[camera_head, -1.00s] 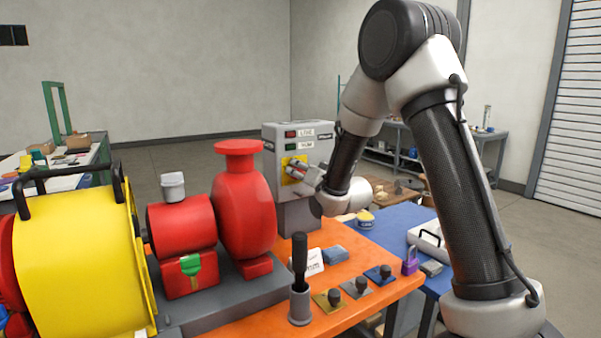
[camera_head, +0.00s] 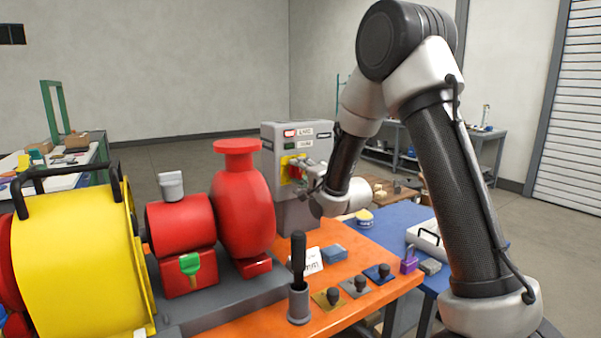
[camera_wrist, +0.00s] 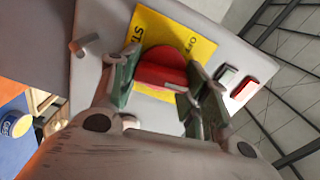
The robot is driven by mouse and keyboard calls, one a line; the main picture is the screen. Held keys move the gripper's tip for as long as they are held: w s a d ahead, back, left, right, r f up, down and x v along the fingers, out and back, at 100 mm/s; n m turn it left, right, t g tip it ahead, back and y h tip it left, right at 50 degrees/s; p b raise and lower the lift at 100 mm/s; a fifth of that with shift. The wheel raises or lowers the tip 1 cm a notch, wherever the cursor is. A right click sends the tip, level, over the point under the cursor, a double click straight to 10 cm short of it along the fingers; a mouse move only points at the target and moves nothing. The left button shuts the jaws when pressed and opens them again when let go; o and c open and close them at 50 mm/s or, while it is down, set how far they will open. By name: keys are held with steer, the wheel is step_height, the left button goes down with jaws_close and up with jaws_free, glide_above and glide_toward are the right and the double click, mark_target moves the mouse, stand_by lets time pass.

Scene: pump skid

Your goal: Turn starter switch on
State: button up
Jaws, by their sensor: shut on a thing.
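The starter switch is a grey box (camera_head: 283,200) at the far end of the orange bench. It has a yellow plate (camera_head: 286,161) and a red knob (camera_wrist: 162,66), seen closely in the wrist view. "OFF" shows on the plate near the knob; other lettering is partly cut off. My gripper (camera_wrist: 160,75) is shut on the red knob, with one finger on each side. In the head view my gripper (camera_head: 298,172) hides part of the plate and knob. A red lamp (camera_head: 290,133) and a green lamp (camera_head: 290,146) sit above the plate; the red one looks lit.
A red pump (camera_head: 243,205) and a yellow guard (camera_head: 75,255) stand left of my arm. An upright black handle (camera_head: 298,260) and several small knobbed plates (camera_head: 355,288) occupy the bench front. A blue table (camera_head: 395,225) with a purple padlock (camera_head: 408,262) lies right.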

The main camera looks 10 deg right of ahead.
steer(key=shift+f+m, duration=0.1)
steer(key=shift+m, duration=0.6)
steer(key=o, duration=1)
steer(key=v, duration=0.7)
steer(key=shift+s, duration=0.25)
